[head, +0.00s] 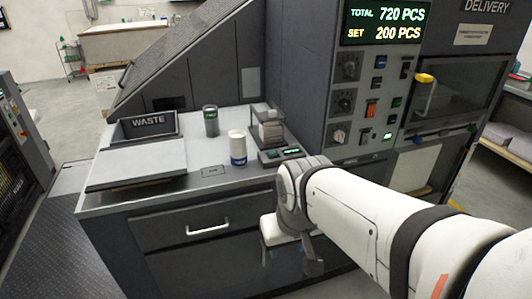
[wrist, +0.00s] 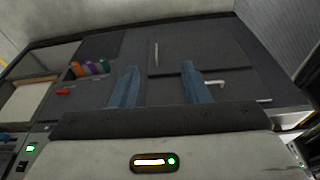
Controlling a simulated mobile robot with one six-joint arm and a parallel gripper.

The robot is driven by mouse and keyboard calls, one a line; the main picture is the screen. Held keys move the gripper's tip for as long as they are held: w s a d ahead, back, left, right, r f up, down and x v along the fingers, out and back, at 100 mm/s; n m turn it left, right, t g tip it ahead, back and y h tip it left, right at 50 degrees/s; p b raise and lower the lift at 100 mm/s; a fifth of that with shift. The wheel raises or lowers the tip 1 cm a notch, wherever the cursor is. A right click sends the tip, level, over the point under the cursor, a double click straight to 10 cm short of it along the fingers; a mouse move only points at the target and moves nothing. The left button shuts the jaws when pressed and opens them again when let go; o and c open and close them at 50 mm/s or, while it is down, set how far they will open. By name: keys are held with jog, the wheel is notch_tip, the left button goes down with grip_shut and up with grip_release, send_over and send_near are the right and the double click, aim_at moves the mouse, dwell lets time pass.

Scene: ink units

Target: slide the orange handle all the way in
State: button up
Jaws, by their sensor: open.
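In the wrist view, a row of small coloured pieces sits in a dark recess at the upper left. The leftmost is an orange piece (wrist: 76,69), which looks like the orange handle; purple and green ones stand beside it. How far it sticks out cannot be told. The row does not show in the head view. My gripper (wrist: 158,68) is open, with two blue-grey fingers apart and nothing between them. The orange piece lies left of the fingers and is not touched. In the head view my gripper (head: 290,258) hangs before the cabinet front, below the counter top.
A drawer with a pale handle (head: 207,227) is in the cabinet front. The counter holds a waste bin (head: 148,124), a grey cup (head: 210,121) and a white-and-blue container (head: 238,148). A control panel (head: 369,97) rises at the right. A small red piece (wrist: 63,92) lies below the coloured row.

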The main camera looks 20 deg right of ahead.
jog(key=w+d+f+t+b, duration=0.3)
jog(key=w+d+f+t, duration=0.25)
jog(key=w, duration=0.35)
jog(key=w+d+f+t+b, duration=0.3)
jog(key=w+d+f+t, duration=0.3)
jog(key=w, duration=0.4)
jog(key=w+d+f+t+b, duration=0.35)
jog(key=w+d+f, duration=0.25)
jog(key=w+d, duration=0.25)
jog(key=shift+n+y, duration=0.3)
jog(key=shift+y, duration=0.2)
jog(key=w, duration=0.5)
jog(key=w+a+p, duration=0.1)
jog(key=w, duration=0.2)
jog(key=shift+a+f, duration=0.1)
jog(key=shift+f, duration=0.05)
grip_shut()
